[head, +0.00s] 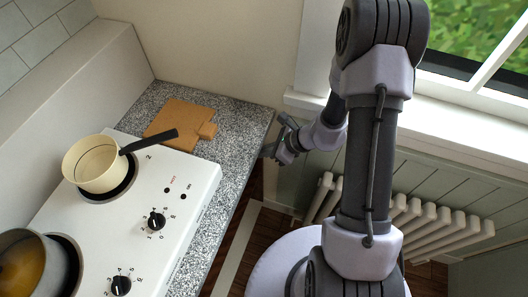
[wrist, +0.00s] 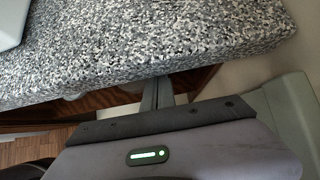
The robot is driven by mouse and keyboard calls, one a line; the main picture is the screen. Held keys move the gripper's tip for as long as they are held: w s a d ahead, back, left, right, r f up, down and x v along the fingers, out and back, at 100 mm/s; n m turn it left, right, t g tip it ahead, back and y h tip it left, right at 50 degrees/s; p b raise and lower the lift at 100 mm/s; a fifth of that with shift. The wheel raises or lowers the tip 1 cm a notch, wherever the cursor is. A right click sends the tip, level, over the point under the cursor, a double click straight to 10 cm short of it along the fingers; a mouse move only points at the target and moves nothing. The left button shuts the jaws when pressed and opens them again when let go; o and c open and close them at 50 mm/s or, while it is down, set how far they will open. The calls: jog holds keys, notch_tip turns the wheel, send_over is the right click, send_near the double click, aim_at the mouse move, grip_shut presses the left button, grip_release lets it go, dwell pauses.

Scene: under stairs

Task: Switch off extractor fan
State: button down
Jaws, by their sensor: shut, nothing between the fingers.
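No extractor fan or fan switch can be made out in either view. My gripper (head: 267,153) is beside the right edge of the speckled grey worktop (head: 232,128), toward the window wall. In the wrist view the fingers of my gripper (wrist: 158,92) are together and empty, close to the worktop's front edge (wrist: 150,62). I cannot tell whether they touch it.
A white hob (head: 185,180) with two black knobs carries a cream saucepan (head: 92,165) and a second pot (head: 30,262). Wooden boards (head: 180,118) lie behind it. A white radiator (head: 420,215) stands below the window. Some wooden floor (head: 262,235) is clear.

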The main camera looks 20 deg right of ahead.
jog(key=shift+w+a+r+t+y+b, duration=0.1)
jog(key=shift+r+t+y+b, duration=0.35)
jog(key=shift+b, duration=0.65)
